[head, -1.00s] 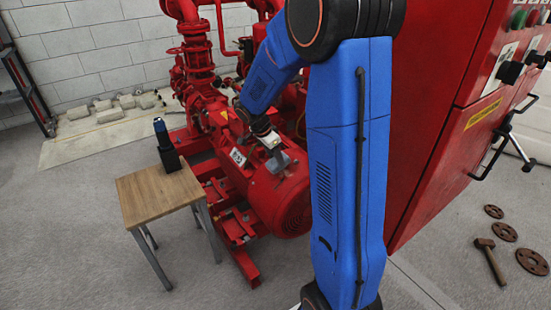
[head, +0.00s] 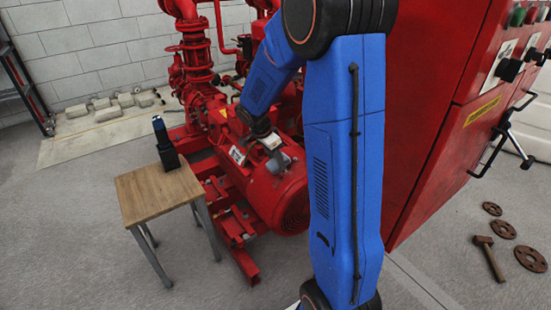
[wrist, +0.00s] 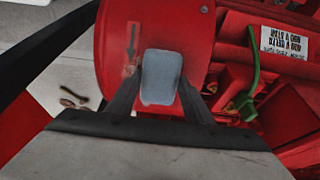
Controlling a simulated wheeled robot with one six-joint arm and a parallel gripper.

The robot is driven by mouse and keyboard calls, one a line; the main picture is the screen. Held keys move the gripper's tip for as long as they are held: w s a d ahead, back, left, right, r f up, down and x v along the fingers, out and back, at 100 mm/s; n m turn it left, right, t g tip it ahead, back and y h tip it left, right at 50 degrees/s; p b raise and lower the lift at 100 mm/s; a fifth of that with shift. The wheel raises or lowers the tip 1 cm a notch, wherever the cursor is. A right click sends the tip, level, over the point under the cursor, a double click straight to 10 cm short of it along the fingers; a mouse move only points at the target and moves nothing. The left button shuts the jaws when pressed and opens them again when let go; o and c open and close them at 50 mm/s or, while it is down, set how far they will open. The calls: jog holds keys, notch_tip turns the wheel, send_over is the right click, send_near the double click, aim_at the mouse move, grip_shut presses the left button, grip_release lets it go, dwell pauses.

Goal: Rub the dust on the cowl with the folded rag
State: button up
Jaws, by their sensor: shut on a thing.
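My gripper (head: 273,153) is shut on the folded rag, a small blue-grey pad, at the top of the red motor. In the wrist view the rag (wrist: 161,77) sits between my two dark fingers (wrist: 160,92). Behind it is the red rounded cowl (wrist: 112,40), which carries a dark arrow mark. The cowl (head: 288,203) is the motor's near end in the head view. The rag lies over or against its upper surface; I cannot tell whether it touches. A faint pale smudge, perhaps dust, shows beside the rag in the wrist view (wrist: 129,71).
A small wooden table (head: 158,194) with a dark holder and blue-topped item (head: 165,146) stands left of the motor. A red cabinet (head: 436,110) rises at right. A hammer (head: 489,257) and rusty flanges (head: 531,260) lie on the floor. A green cable (wrist: 251,75) is beside the cowl.

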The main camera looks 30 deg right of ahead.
jog(key=shift+f, duration=0.2)
jog(key=shift+s, duration=0.1)
jog(key=shift+s+d+r, duration=0.1)
jog(key=shift+s+r, duration=0.05)
jog(key=shift+s, duration=3.5)
jog(key=shift+w, duration=0.15)
jog(key=shift+w+f, duration=0.15)
jog(key=shift+w, duration=0.85)
jog(key=shift+w+f, duration=0.1)
jog(key=shift+w, duration=0.85)
jog(key=shift+w+r, duration=0.1)
jog(key=shift+w, duration=1.6)
